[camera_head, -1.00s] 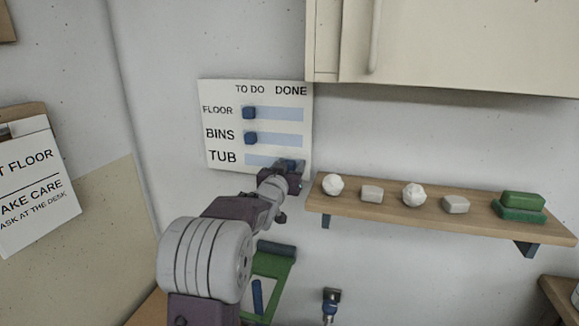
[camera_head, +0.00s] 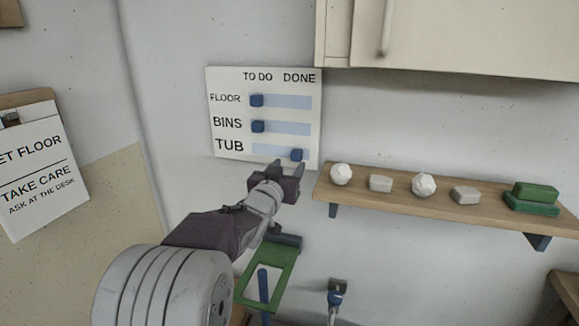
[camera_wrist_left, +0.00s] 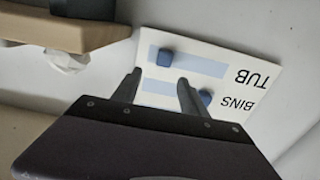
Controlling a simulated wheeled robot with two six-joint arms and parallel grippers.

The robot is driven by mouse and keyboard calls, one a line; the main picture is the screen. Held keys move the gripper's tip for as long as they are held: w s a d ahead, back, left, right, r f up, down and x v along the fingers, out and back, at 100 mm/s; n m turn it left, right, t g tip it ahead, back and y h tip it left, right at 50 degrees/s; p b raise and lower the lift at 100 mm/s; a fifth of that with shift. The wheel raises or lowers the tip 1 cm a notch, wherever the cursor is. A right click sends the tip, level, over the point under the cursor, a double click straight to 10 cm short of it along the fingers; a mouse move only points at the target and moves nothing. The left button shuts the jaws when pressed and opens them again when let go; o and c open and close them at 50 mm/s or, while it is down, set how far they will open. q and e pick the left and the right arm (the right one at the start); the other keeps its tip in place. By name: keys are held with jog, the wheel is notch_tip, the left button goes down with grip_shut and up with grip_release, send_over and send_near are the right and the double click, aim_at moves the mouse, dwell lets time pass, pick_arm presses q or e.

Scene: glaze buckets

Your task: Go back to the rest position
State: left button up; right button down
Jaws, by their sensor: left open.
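My left gripper (camera_head: 287,171) is open and empty, just below the lower right part of the white board (camera_head: 235,108) on the wall. In the left wrist view the open fingers (camera_wrist_left: 157,92) point toward the board, which appears upside down. The board has rows FLOOR, BINS and TUB. The blue slider of the TUB row (camera_head: 296,154) is at the right, under DONE. The FLOOR slider (camera_head: 257,100) and the BINS slider (camera_head: 258,126) are at the left, under TO DO. A gap shows between the fingers and the TUB slider. My right gripper is not in view.
A wooden shelf (camera_head: 400,201) with white lumps, pale blocks and a green item (camera_head: 533,198) juts out to the right of the gripper. A cream cabinet (camera_head: 450,35) hangs above.

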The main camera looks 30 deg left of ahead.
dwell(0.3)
pick_arm(q)
jog(key=s+d+f+g+h+p, duration=0.1)
jog(key=s+d+f+g+p, duration=0.2)
jog(key=f, duration=0.5)
jog(key=s+d+f+g+h+p, duration=0.1)
jog(key=s+d+f+g+p, duration=0.15)
jog(key=d+f+g, duration=0.45)
jog(key=s+d+f+m+g+h+p, duration=0.1)
jog(key=s+d+f+g, duration=0.2)
jog(key=s, duration=0.6)
jog(key=s+d+f+m+g+h+p, duration=0.1)
jog(key=s+d+f+g, duration=0.2)
jog(key=s+f, duration=0.4)
jog(key=s+d, duration=0.1)
jog(key=s, duration=0.1)
jog(key=shift+s+d+f, duration=0.25)
jog(key=shift+s+d, duration=0.05)
jog(key=shift+s, duration=0.1)
